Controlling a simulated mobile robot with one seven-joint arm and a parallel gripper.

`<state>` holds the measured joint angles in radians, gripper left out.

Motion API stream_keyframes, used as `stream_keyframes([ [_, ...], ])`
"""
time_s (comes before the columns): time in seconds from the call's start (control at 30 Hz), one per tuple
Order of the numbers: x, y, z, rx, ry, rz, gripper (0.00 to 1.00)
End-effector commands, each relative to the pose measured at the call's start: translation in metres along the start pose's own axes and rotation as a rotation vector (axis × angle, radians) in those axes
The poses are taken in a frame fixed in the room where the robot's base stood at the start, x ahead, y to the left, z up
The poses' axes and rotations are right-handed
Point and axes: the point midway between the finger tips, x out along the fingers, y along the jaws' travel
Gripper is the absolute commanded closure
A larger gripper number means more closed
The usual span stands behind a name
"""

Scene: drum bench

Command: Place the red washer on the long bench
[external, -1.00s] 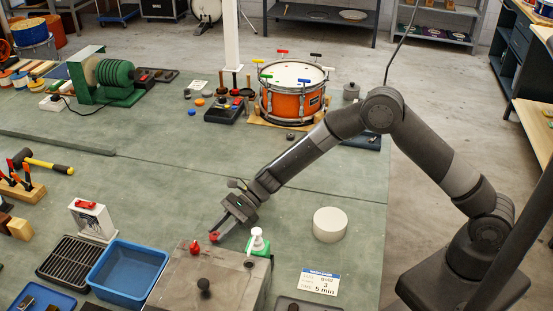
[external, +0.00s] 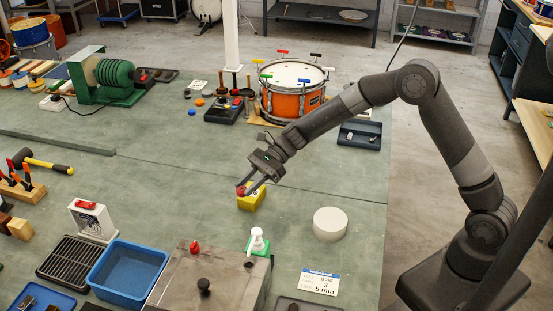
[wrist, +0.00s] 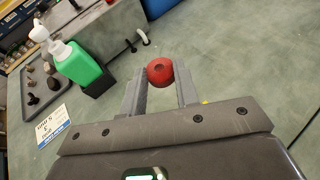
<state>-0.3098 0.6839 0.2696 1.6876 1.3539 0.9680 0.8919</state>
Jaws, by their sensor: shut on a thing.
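The red washer (wrist: 160,71), a small rounded red piece with a dark hole, is between the two fingertips of my gripper (wrist: 160,80) in the wrist view. My gripper is shut on it. In the external view the washer (external: 240,190) shows at the fingertips of my gripper (external: 245,188), beside a yellow block (external: 254,200); I cannot tell how high it is held. The long bench (external: 190,165) is the wide grey-green top under the arm, with bare surface around the gripper.
A grey metal box (external: 225,277) with a red knob (external: 195,247) and a black knob stands in front. A green-and-white bottle (external: 257,242) is beside it. A white round block (external: 330,224) stands to the right, an orange drum (external: 290,95) behind. Bench left of the gripper is clear.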

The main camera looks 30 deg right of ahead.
Motion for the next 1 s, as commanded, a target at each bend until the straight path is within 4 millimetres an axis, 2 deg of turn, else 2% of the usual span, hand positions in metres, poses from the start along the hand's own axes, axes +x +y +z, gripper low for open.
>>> stream_keyframes([
  [0.13, -0.026, -0.01, -0.013, 0.037, 0.002, -0.086, 0.96],
  [0.23, -0.062, -0.022, -0.032, 0.087, 0.003, -0.207, 0.96],
  [0.37, -0.125, -0.037, -0.062, 0.171, 0.003, -0.411, 0.96],
  [0.4, -0.146, -0.04, -0.073, 0.199, 0.003, -0.477, 0.96],
  [0.53, -0.217, -0.043, -0.106, 0.289, 0.003, -0.692, 0.96],
  [0.67, -0.287, -0.035, -0.138, 0.375, 0.002, -0.902, 0.96],
  [0.8, -0.354, -0.016, -0.169, 0.46, 0.002, -1.106, 0.96],
  [0.9, -0.39, 0.0, -0.185, 0.507, 0.001, -1.219, 0.96],
  [1.0, -0.416, 0.014, -0.197, 0.541, 0.0, -1.303, 0.96],
])
